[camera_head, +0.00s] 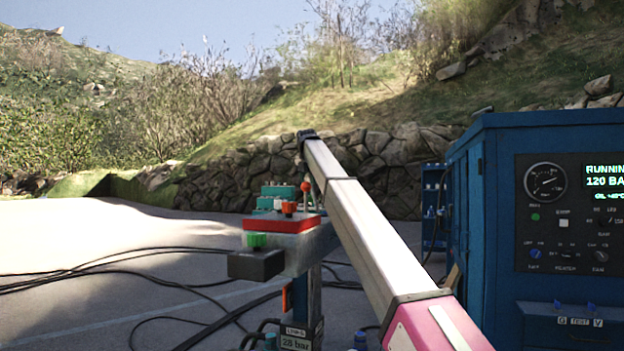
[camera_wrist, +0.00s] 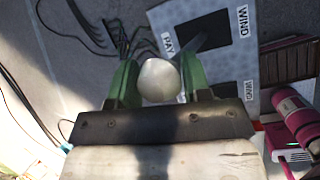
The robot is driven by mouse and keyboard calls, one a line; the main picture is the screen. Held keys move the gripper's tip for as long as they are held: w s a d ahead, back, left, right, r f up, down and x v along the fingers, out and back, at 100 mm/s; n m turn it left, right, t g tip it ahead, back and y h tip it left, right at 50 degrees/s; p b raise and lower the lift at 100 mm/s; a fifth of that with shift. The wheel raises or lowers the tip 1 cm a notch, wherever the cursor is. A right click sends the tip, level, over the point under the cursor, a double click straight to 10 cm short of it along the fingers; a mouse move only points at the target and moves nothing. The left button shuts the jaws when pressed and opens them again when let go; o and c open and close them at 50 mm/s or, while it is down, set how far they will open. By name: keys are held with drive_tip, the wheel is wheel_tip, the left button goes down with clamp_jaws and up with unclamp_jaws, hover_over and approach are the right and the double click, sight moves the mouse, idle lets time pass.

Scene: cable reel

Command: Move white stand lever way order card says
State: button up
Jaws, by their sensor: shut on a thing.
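In the wrist view, my gripper (camera_wrist: 160,84) has its two green fingers closed on the sides of a rounded whitish knob (camera_wrist: 160,78), the lever's end. In the head view, my arm blocks part of the centre, and neither my gripper nor the white lever can be made out. I cannot identify an order card in either view.
A blue control cabinet (camera_head: 482,215) stands at right. Black cables (camera_head: 120,262) lie on the paving. Open ground is at left.

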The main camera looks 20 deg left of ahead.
drive_tip(key=shift+o, duration=0.2)
drive_tip(key=shift+a+f, duration=0.2)
drive_tip(key=shift+a, duration=0.3)
drive_tip(key=shift+a+f, duration=0.15)
drive_tip(key=shift+a, duration=0.35)
drive_tip(key=o, duration=1.2)
drive_tip(key=shift+f, duration=0.1)
drive_tip(key=v, duration=1)
drive_tip(key=shift+d+r, duration=0.1)
drive_tip(key=shift+r, duration=0.35)
drive_tip(key=shift+s, duration=0.1)
